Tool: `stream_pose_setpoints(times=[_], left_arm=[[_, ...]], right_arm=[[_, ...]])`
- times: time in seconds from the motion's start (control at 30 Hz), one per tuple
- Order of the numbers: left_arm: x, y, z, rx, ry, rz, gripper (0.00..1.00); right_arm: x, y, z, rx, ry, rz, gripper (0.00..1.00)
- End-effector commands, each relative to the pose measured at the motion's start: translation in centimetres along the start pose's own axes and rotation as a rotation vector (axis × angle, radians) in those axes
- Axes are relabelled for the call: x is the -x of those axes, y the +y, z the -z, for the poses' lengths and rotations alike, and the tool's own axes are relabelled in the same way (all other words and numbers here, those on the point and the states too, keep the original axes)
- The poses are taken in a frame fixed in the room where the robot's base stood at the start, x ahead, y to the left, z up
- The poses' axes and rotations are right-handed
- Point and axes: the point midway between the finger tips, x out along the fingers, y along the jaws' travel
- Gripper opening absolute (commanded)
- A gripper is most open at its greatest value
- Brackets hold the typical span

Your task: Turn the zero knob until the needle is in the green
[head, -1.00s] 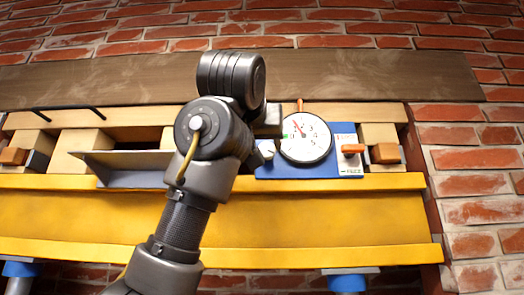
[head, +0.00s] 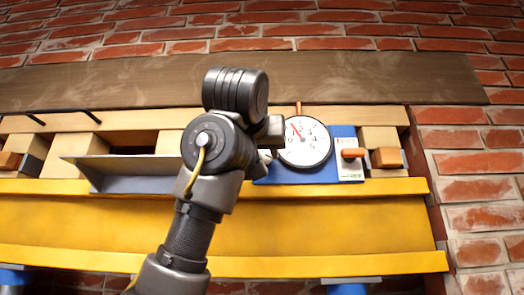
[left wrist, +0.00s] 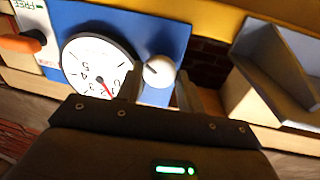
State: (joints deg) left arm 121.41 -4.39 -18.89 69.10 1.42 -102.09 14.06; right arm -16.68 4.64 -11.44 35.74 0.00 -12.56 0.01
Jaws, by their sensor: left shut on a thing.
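The blue gauge unit (head: 330,170) carries a round white dial (head: 306,148) with a red needle pointing to the upper left, near the low numbers. The dial also shows upside down in the left wrist view (left wrist: 92,62), with the needle near the 1. The white zero knob (left wrist: 158,70) with a dark pointer line sits beside the dial; my gripper mostly hides it in the head view. My left gripper (left wrist: 158,88) is shut on the knob, one finger at each side. I cannot make out a green mark now. My right gripper is out of view.
An orange lever (head: 353,153) sits right of the dial by a FREE label. A grey angled plate (head: 125,170) lies left of my arm. Wooden blocks (head: 378,139) stand along the yellow beam (head: 330,225). A brick wall (head: 470,150) is behind.

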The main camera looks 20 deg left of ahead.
Motion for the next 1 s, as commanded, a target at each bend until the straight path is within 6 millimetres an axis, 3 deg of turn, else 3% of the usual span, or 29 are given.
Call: stream_pose_setpoints(times=[0.37,1.0], left_arm=[[-0.2,-0.4,-0.5,0.145,0.017,0.006,0.14],[-0.2,0.0,-0.6,0.728,0.101,0.01,0.14]], right_arm=[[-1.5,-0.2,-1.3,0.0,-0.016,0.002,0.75],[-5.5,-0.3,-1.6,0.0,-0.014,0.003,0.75]])
